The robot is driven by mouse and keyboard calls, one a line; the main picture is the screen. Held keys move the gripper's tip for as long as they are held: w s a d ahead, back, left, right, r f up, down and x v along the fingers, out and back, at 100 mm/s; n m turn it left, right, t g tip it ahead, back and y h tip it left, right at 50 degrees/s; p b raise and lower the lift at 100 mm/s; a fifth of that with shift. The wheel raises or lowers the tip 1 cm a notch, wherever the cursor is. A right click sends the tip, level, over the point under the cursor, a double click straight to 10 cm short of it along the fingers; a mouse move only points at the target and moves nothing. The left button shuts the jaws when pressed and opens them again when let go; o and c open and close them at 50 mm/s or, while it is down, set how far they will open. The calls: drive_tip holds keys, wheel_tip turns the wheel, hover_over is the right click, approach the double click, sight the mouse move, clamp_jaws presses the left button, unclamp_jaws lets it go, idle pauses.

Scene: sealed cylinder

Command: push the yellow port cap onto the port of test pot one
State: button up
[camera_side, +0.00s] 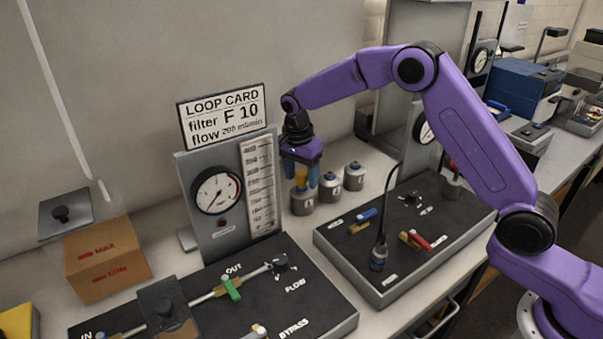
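My gripper (301,180), with blue fingers, points down over the leftmost of three small grey pots. The yellow port cap (300,178) is between the fingers, and they appear shut on it. The leftmost pot (303,200) stands upright directly under the cap; its label is too small to read surely, so I cannot confirm that it is test pot one. The cap and fingers hide its port. I cannot tell whether the cap touches the port. The other two pots, the middle one (329,188) and the right one (354,176), stand close to its right.
A gauge panel (215,215) with a loop card (222,115) stands just left of the pots. Dark boards with valves lie in front (325,307) and to the right (460,223). A brown box (107,262) is at left. Bench behind the pots is clear.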

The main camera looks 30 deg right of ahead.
sight(298, 194)
wheel_tip(298, 194, up, 17)
drive_tip(key=a, duration=0.2)
drive_tip(key=shift+s+r, duration=0.15)
drive_tip(key=shift+s, duration=0.25)
idle(0.5)
drive_tip(key=s+d+f+n, duration=0.3)
drive_tip(key=s+n, duration=0.5)
drive_tip(key=s, duration=0.5)
drive_tip(key=s+d+f+n+y, duration=0.1)
drive_tip(key=s+d+f+n, duration=0.2)
drive_tip(key=s+n, duration=0.6)
drive_tip(key=s+d+f+n, duration=0.3)
drive_tip(key=s+n, duration=0.6)
drive_tip(key=s, duration=1)
drive_tip(key=shift+s+d+f+y, duration=0.2)
drive_tip(key=shift+d+f+y, duration=0.1)
drive_tip(key=shift+d, duration=0.05)
